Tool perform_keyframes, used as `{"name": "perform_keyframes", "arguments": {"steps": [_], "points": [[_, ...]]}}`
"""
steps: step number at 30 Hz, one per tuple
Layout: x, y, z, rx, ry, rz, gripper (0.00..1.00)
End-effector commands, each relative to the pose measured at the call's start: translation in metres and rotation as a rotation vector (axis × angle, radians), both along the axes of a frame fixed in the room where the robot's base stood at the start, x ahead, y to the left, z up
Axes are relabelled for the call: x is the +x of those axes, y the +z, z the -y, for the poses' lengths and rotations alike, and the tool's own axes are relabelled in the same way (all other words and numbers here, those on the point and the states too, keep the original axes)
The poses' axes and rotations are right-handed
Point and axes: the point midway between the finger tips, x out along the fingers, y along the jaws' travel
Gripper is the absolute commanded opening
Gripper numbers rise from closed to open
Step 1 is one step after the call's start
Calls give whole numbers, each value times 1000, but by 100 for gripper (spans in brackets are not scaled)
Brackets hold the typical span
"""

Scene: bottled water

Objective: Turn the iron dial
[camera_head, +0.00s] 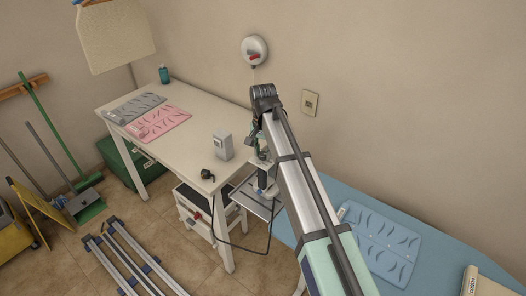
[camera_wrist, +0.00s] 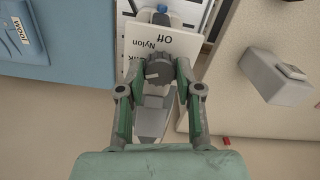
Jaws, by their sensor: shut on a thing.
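The iron (camera_wrist: 152,118) is grey and seen from above in the wrist view, partly covered by my fingers. Its dark ribbed dial (camera_wrist: 158,70) has a pale pointer mark toward the left. My gripper (camera_wrist: 159,73) is shut on the dial, with one green-backed finger on each side.
The blue ironing board (camera_head: 350,248) holds a pale blue patterned sheet (camera_head: 376,243). The white table (camera_head: 185,160) holds a grey box (camera_head: 222,147), a black plug (camera_head: 207,174) and a pink sheet (camera_head: 158,123). The wall is close behind.

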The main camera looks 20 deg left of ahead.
Motion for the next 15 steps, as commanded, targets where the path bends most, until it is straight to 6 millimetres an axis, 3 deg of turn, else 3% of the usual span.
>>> {"name": "perform_keyframes", "arguments": {"steps": [15], "points": [[0, -1, 0, -1, 427, -1, 0]]}}
